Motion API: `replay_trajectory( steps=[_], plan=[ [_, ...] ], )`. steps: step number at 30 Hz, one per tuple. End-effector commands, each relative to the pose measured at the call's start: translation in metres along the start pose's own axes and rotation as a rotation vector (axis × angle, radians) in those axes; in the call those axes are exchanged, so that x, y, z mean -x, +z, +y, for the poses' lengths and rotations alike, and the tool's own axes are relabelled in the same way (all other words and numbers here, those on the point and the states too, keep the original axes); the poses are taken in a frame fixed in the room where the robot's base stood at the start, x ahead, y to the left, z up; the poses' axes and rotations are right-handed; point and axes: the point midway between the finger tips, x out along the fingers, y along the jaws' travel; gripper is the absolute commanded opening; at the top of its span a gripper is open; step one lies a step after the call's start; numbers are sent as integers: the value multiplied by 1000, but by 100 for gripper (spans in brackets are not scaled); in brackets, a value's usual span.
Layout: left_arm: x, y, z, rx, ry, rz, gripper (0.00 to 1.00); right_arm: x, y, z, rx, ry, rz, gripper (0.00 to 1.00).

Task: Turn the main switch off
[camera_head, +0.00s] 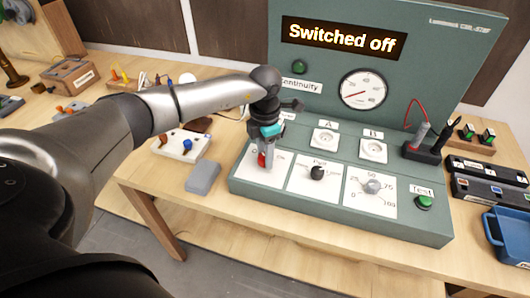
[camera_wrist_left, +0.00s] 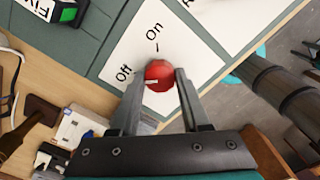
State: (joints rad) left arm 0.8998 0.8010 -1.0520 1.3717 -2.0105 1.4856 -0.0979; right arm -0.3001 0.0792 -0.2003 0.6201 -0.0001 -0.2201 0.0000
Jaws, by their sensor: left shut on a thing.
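The main switch is a red round knob (camera_head: 262,159) on a white plate at the left of the green test panel (camera_head: 340,225). In the left wrist view the knob (camera_wrist_left: 159,75) sits between the printed words "Off" and "On", with a small pale mark on its side toward "Off". My left gripper (camera_wrist_left: 160,82) is shut on the knob, one finger on each side. In the head view my left gripper (camera_head: 265,158) reaches down over the plate and hides part of it. The panel's display (camera_head: 344,38) reads "Switched off". My right gripper is not in view.
A black knob (camera_head: 317,172), a grey dial (camera_head: 372,187) and a green test button (camera_head: 424,202) sit right of the switch. Sockets A (camera_head: 325,138) and B (camera_head: 373,149) are behind. A grey block (camera_head: 203,178) lies left of the panel. A blue bin (camera_head: 507,236) stands right.

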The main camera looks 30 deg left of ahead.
Motion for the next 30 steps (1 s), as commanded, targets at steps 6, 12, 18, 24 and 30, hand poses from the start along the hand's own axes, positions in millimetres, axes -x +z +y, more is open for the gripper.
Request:
replay_trajectory(
  steps=[6,12,18,24,30],
  plan=[
    [0,0,1,32,1,1,0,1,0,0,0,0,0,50],
    [0,0,1,36,1,1,0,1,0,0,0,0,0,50],
    [0,0,1,36,1,0,48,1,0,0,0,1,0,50],
    [0,0,1,35,1,0,71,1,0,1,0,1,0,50],
    [0,0,0,33,0,0,76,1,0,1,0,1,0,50]
  ],
)
